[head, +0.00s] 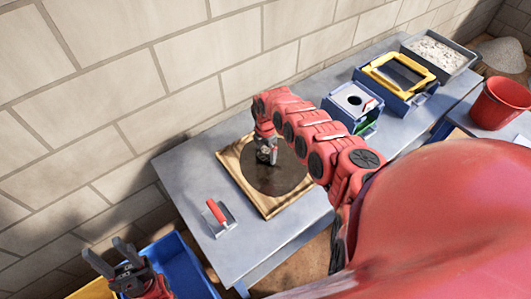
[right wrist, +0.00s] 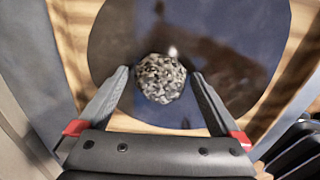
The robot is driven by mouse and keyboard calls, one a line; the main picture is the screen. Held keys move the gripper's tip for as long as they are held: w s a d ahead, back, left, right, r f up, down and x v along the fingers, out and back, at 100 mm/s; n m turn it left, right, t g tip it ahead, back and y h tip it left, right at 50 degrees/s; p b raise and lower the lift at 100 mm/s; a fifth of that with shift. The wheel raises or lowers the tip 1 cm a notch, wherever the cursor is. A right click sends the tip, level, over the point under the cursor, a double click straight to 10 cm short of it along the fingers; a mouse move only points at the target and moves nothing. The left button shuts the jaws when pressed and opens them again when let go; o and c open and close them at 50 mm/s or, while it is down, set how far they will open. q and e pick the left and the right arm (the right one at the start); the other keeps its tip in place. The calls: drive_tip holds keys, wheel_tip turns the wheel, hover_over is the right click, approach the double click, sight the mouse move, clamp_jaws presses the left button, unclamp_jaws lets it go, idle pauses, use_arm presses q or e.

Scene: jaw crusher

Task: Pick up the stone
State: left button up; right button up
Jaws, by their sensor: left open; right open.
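The stone (right wrist: 160,80) is a grey, speckled, roundish lump in the right wrist view. It lies over a dark round plate (right wrist: 115,35) set in a wooden board (right wrist: 68,45). My right gripper (right wrist: 161,75) is open, with one fingertip on each side of the stone and small gaps between. In the head view my right gripper (head: 266,155) points down over the dark plate (head: 286,181), and it largely hides the stone. My left gripper (head: 107,249) is open and empty at the lower left, away from the board.
A red-handled tool (head: 217,213) lies on the grey table (head: 185,170) left of the board. Behind my right arm stand a blue-and-white box (head: 350,100), a yellow-framed blue box (head: 400,75) and a tray of gravel (head: 440,52). A red bucket (head: 499,103) is at the right. A blue bin (head: 180,265) is at lower left.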

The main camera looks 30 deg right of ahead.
clamp_jaws()
idle(0.5)
